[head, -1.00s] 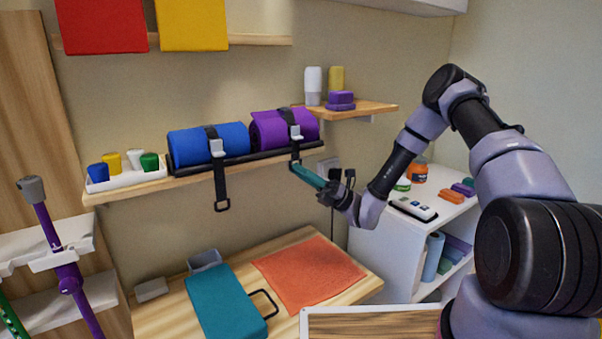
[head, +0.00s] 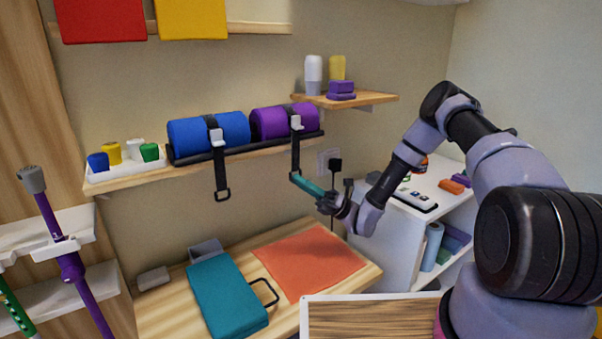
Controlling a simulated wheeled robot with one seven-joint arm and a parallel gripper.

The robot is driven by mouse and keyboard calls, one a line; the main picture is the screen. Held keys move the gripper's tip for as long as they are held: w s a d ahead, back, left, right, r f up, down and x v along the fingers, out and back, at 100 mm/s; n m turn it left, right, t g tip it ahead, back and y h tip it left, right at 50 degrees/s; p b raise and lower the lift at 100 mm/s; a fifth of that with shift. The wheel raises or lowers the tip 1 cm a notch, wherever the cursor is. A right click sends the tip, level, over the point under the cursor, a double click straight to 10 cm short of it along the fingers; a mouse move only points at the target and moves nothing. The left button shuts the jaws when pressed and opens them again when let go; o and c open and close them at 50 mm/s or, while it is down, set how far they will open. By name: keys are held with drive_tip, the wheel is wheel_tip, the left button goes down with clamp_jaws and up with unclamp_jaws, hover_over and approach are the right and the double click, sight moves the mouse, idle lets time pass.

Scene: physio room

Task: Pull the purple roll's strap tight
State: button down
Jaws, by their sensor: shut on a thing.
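The purple roll (head: 270,122) lies on the wall shelf, right of the blue roll (head: 190,134). Its black strap (head: 296,150) passes over it through a pale buckle (head: 296,123) and hangs straight down past the shelf edge. My gripper (head: 296,178), with its long teal end reaching up and left, is shut on the lower end of this strap, below the shelf. The strap's end ring is hidden at the teal tip. The blue roll has its own buckle and a black strap (head: 221,175) with an open ring, hanging free.
A tray of small coloured pots (head: 122,172) stands at the shelf's left. Below, a wooden bench (head: 165,300) holds a teal case (head: 228,299) and an orange cloth (head: 312,262). A white cabinet (head: 385,242) stands right, near my arm. Air below the shelf is clear.

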drive_tip(key=shift+s+d+f, duration=0.1)
drive_tip(key=shift+f, duration=0.15)
drive_tip(key=c, duration=0.9)
unclamp_jaws()
drive_tip(key=shift+c, duration=0.2)
drive_tip(key=v, duration=1)
drive_tip(key=shift+d+f, duration=0.2)
drive_tip(key=shift+d, duration=0.1)
